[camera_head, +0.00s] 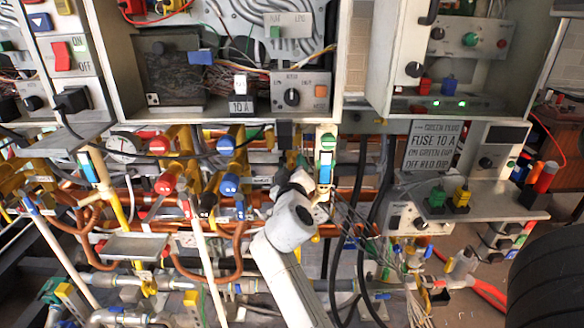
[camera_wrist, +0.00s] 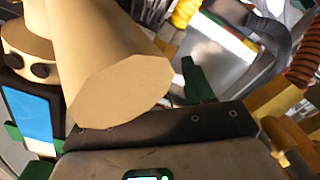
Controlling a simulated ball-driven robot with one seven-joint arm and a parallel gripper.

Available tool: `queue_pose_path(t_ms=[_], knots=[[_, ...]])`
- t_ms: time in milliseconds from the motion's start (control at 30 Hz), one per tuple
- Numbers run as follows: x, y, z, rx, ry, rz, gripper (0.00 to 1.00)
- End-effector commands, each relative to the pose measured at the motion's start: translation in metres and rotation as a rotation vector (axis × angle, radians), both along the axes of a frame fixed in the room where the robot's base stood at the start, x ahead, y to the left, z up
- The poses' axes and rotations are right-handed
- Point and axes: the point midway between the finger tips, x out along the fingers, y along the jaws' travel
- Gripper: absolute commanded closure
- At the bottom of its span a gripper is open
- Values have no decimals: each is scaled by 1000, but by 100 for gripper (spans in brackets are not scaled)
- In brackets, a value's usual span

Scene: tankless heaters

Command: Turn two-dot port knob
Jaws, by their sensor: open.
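Another black knob (camera_head: 415,69) is on the right cabinet. Red (camera_head: 160,145) and blue (camera_head: 227,145) round knobs sit on the pipes left of my arm. My gripper (camera_head: 308,184) is at the end of my white arm, low in front of the pipes, beside a blue, white and green piece (camera_head: 325,165). It is open, and no held thing shows; its fingers are hard to make out.
A sign (camera_head: 434,146) reading "FUSE TO 10 A" hangs at the right, above a shelf (camera_head: 480,208) with green and yellow plugs. Black cables (camera_head: 360,190) hang right of my arm. A tan tapered cylinder (camera_wrist: 120,70) fills much of the wrist view's upper left.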

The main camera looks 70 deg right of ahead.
Motion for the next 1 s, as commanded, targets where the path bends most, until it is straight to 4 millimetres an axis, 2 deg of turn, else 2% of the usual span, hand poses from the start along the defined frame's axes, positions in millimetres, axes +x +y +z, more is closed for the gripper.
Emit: queue_pose_path(t_ms=[200,733,1000], knots=[[0,0,0,0,0,0,48],[0,0,0,1,0,1,99],[0,0,0,-6,17,1,100]])
